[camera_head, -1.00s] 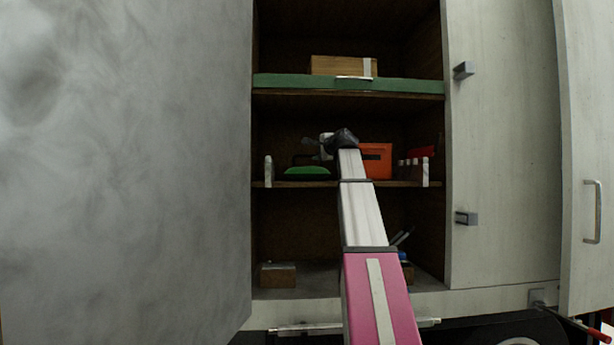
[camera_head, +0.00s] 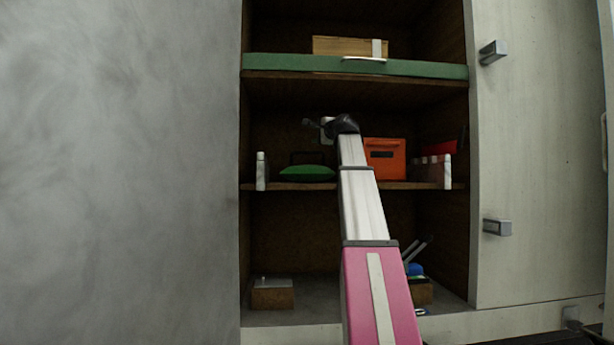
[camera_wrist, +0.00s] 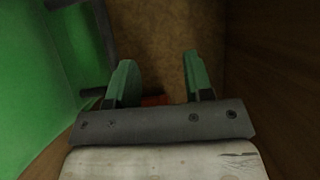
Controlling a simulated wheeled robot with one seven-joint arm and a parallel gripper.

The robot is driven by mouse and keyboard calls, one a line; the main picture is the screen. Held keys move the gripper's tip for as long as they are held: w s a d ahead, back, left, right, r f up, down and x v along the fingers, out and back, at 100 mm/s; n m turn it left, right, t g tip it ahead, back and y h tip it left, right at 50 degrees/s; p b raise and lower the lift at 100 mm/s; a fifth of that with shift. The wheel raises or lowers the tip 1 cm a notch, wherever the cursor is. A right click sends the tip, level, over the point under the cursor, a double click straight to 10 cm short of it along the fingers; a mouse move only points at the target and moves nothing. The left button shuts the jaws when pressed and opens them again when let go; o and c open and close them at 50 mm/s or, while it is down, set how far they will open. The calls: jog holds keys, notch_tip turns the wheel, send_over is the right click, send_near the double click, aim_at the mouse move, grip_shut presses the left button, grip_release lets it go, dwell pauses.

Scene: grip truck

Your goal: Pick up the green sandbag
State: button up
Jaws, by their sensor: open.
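The green sandbag (camera_head: 307,173) lies on the middle shelf, left of my arm, with a dark handle-like shape behind it. My gripper (camera_head: 311,123) is small in the head view, above the sandbag and apart from it in the picture. In the wrist view my gripper (camera_wrist: 158,75) is open, its two green fingers spread with nothing held between them. A large green surface with dark strap-like parts fills the left of the wrist view; it looks like the sandbag (camera_wrist: 35,85), close to the left finger. Whether they touch is unclear.
An orange box (camera_head: 386,158) stands right of my arm on the middle shelf (camera_head: 275,186). A white-ended holder (camera_head: 432,170) is farther right, and a white post (camera_head: 262,170) is at the left edge. The green-edged upper shelf (camera_head: 290,63) bears a wooden box (camera_head: 338,46).

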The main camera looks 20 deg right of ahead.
send_near(309, 153)
jog(key=x, duration=0.3)
jog(key=shift+w+a+f, duration=0.15)
jog(key=shift+f, duration=0.1)
jog(key=shift+w+a+r, duration=0.1)
jog(key=shift+w+r, duration=0.15)
jog(key=shift+w, duration=0.4)
jog(key=shift+x, duration=3.2)
jog(key=shift+c, duration=0.3)
grip_shut()
jog(key=shift+s, duration=0.1)
jog(key=shift+r, duration=0.1)
